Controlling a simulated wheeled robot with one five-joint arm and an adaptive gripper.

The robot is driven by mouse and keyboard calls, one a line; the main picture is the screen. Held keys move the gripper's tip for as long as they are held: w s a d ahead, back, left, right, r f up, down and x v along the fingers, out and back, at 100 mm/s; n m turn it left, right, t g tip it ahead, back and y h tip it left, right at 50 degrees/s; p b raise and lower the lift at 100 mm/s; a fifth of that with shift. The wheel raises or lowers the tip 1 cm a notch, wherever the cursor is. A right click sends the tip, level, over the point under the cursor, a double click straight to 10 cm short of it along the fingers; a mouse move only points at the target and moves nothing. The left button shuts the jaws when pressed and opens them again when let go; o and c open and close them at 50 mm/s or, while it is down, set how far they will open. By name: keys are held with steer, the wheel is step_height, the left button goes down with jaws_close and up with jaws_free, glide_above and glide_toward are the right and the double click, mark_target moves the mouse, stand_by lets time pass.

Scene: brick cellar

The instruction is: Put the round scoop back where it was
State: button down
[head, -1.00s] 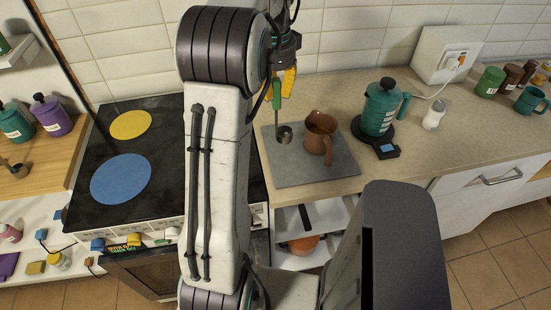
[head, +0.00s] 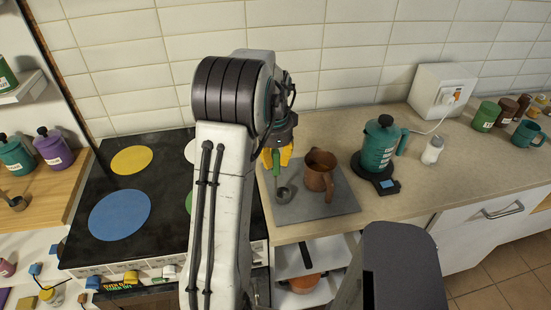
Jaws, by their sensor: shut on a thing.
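The round scoop (head: 284,195) has a small grey metal bowl and a green handle. My gripper (head: 285,156), with yellow fingers, is shut on the scoop near the top of its handle. The bowl hangs at the lower end, over the left part of a grey mat (head: 315,211). I cannot tell whether it touches the mat. A brown mug (head: 319,174) stands on the mat just right of the bowl, apart from it. My arm hides part of the stove and the area left of the gripper.
A teal press pot (head: 379,147) stands on a black scale (head: 381,184) right of the mat. A white shaker (head: 432,150) is beyond it. The stove (head: 75,215) lies left. Another small scoop (head: 17,203) lies on the wooden shelf at far left.

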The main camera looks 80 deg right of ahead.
steer(key=shift+f, duration=0.1)
steer(key=shift+f, duration=0.1)
steer(key=c, duration=1.1)
jaws_free()
steer(key=shift+c, duration=0.2)
